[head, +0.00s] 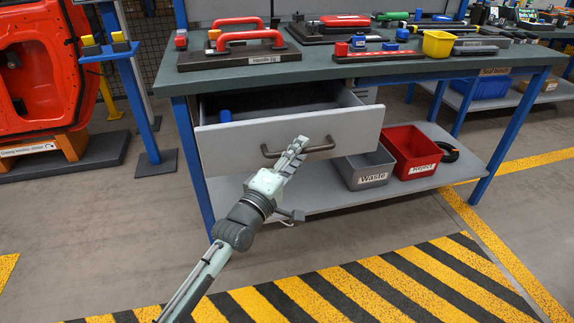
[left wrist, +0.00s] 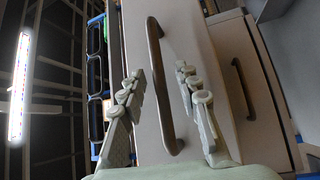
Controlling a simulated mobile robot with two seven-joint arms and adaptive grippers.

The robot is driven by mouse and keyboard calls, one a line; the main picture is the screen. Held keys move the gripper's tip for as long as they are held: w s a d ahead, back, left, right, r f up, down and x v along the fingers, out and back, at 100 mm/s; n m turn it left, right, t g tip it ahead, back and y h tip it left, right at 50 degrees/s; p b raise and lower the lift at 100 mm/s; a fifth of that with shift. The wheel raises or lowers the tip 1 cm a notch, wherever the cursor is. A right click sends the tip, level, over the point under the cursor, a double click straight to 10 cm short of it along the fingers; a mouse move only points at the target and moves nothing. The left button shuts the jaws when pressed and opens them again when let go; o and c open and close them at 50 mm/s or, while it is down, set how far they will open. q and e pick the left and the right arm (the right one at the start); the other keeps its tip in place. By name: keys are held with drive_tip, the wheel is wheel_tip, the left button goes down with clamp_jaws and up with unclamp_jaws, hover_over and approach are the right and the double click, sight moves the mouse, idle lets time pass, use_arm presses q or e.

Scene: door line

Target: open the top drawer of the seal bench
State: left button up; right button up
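The bench (head: 400,69) has a dark green top and blue legs. Its top drawer (head: 232,147), with a grey front, stands pulled out, and its inside shows. The drawer's dark bar handle (head: 320,149) is partly hidden behind my left gripper (head: 298,146). In the left wrist view, the handle (left wrist: 158,85) lies between the two spread fingers of my left gripper (left wrist: 160,95), with visible gaps on both sides. My left gripper is open. My right gripper is in neither view.
A blue item (head: 225,115) lies in the drawer. A second handle (left wrist: 241,88) shows beyond the drawer in the left wrist view. A grey waste bin (head: 367,168) and red bin (head: 412,150) stand on the lower shelf. The striped floor (head: 340,290) in front is clear.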

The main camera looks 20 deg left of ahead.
use_arm(q)
drive_tip(key=v, duration=1.1)
drive_tip(key=shift+s, duration=0.15)
